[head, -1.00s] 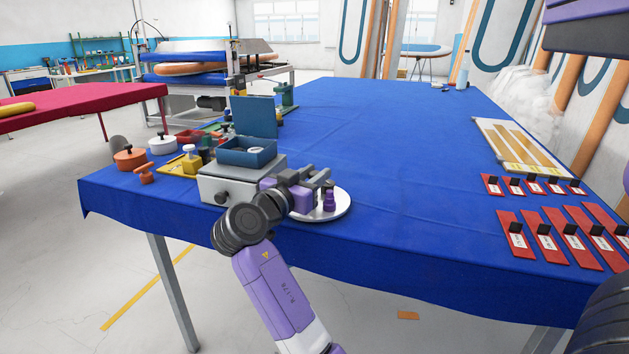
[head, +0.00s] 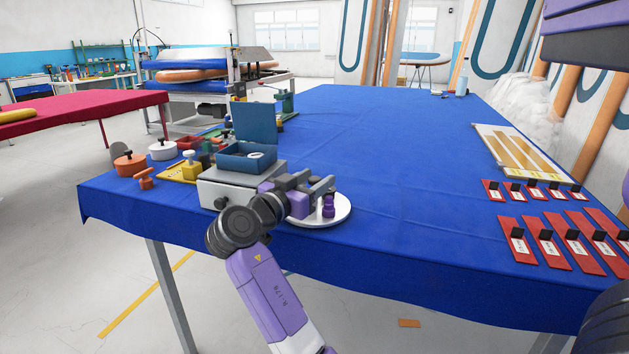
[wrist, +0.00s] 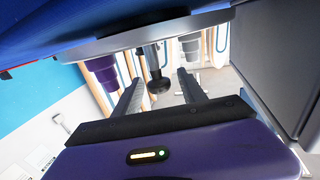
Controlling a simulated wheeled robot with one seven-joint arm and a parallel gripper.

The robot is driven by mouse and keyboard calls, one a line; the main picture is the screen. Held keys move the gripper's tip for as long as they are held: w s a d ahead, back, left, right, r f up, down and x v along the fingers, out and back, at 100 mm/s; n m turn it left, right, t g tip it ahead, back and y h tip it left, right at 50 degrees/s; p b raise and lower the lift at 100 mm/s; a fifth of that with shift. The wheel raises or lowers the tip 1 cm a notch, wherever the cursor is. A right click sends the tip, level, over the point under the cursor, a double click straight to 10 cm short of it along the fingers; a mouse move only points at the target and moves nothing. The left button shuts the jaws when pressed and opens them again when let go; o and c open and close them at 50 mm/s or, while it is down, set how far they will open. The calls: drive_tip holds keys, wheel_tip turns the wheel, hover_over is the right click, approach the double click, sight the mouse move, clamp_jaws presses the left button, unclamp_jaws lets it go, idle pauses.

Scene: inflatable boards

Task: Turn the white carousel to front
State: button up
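The white carousel (head: 338,219) is a flat round disc on the blue table, just right of a grey box. A purple piece (head: 328,208) stands on its right part. My gripper (head: 321,186) is over the disc, beside the purple piece. In the wrist view, which looks upside down, the disc's rim (wrist: 150,36) crosses the top and the purple piece (wrist: 102,70) is left of the fingers. My gripper (wrist: 160,86) has its fingers apart there, with a dark knobbed peg (wrist: 156,66) between them in the picture. I cannot tell whether they touch it. My arm hides the disc's left part.
The grey box (head: 236,190) carries an open blue box (head: 247,158), close left of my gripper. White (head: 163,151) and orange (head: 130,164) pots stand farther left. Red labelled tags (head: 550,245) lie at right. The table's middle (head: 400,160) is clear.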

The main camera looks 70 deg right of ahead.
hover_over(308, 222)
drive_tip(key=w, duration=0.3)
drive_tip(key=shift+a, duration=0.1)
idle(0.3)
drive_tip(key=shift+p, duration=0.35)
drive_tip(key=n+t+p, duration=0.1)
drive_tip(key=t+p, duration=0.1)
drive_tip(key=s+n+t+p, duration=0.1)
drive_tip(key=p, duration=0.1)
drive_tip(key=shift+s+n+t, duration=0.1)
drive_tip(key=shift+n+t, duration=0.2)
drive_tip(key=shift+t, duration=0.1)
drive_tip(key=t+p, duration=0.1)
drive_tip(key=s+n+t+p, duration=0.1)
drive_tip(key=shift+s+a+r+n+t+p, duration=0.15)
drive_tip(key=shift+n+t+p, duration=0.15)
drive_tip(key=shift+p, duration=0.05)
drive_tip(key=shift+s+d+t, duration=0.2)
drive_tip(key=shift+d+t, duration=0.1)
drive_tip(key=shift+p+x, duration=0.6)
drive_tip(key=shift+x, duration=3.15)
